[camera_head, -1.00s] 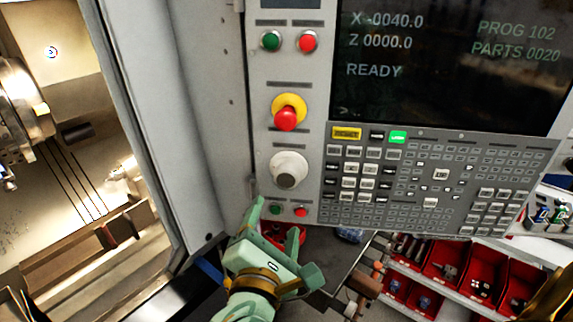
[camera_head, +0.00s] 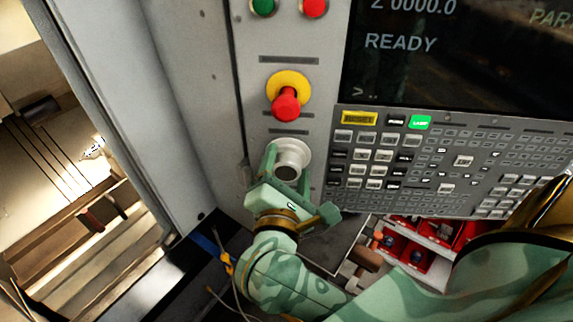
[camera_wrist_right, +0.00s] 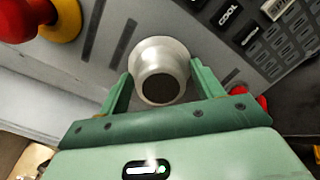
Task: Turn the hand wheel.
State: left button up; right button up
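The hand wheel (camera_head: 288,158) is a round pale grey knob with a dark centre on the control panel, below the emergency stop. My right gripper (camera_head: 287,163) is at the wheel from below, with one finger on each side. In the right wrist view the wheel (camera_wrist_right: 160,75) sits between the two green fingers of the gripper (camera_wrist_right: 162,88). The fingers are open, and small gaps seem to show beside the wheel; contact cannot be made out for sure. My left gripper is not in view.
A red emergency stop (camera_head: 286,103) on a yellow collar is just above the wheel. The keypad (camera_head: 440,165) and screen (camera_head: 450,60) are to the right. Red bins (camera_head: 410,262) stand below the panel. The grey machine door frame (camera_head: 130,110) is at the left.

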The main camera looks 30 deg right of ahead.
jog(key=c, duration=0.5)
jog(key=shift+o, duration=0.2)
jog(key=shift+n, duration=0.3)
jog(key=n+p, duration=0.1)
jog(key=n, duration=0.2)
jog(key=shift+n, duration=0.3)
jog(key=n+p, duration=0.2)
jog(key=n, duration=0.2)
jog(key=shift+r+n+p, duration=0.1)
jog(key=shift+n+p, duration=0.2)
jog(key=shift+n, duration=0.1)
jog(key=n+p, duration=0.4)
jog(key=n, duration=0.1)
jog(key=shift+a, duration=0.1)
jog(key=shift+w+n+p, duration=0.1)
jog(key=shift+n+p, duration=1.25)
jog(key=shift+n, duration=0.65)
